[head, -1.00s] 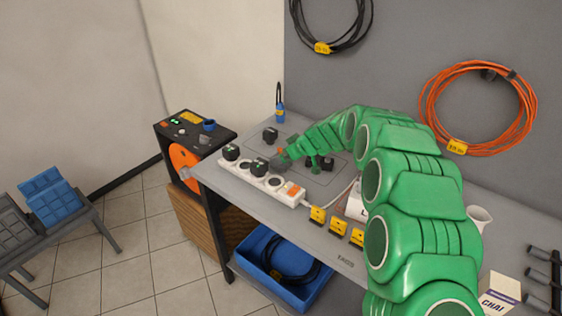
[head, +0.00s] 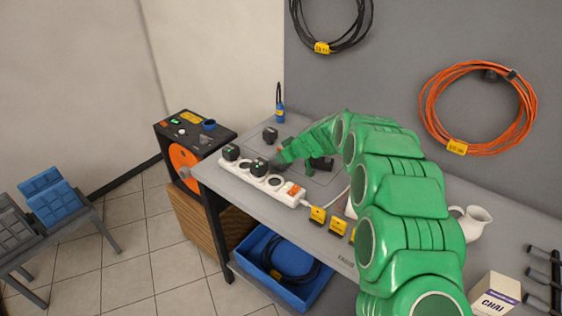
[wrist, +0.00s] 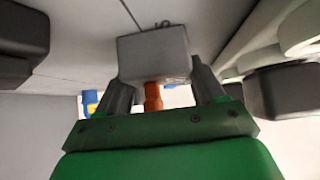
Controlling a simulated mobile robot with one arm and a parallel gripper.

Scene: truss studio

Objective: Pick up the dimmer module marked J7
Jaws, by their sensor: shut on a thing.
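My gripper (wrist: 160,72) is shut on a light grey block (wrist: 152,46) with an orange stub on its near side. Faint marks show at the block's far edge, but I cannot read them as J7. In the head view my gripper (head: 280,159) is low over the bench beside the white power strip (head: 247,178), and the held block is mostly hidden there. Dark modules (head: 231,152) and (head: 259,166) sit on the strip, and another dark module (head: 270,135) stands behind it. No J7 mark is readable on any of them.
One more dark block (head: 322,163) lies right of my gripper, partly behind my arm. Yellow tags (head: 318,215) line the bench's front edge. A white jug (head: 474,222) and a chai box (head: 495,294) stand at the right. A blue bottle (head: 279,110) stands at the back.

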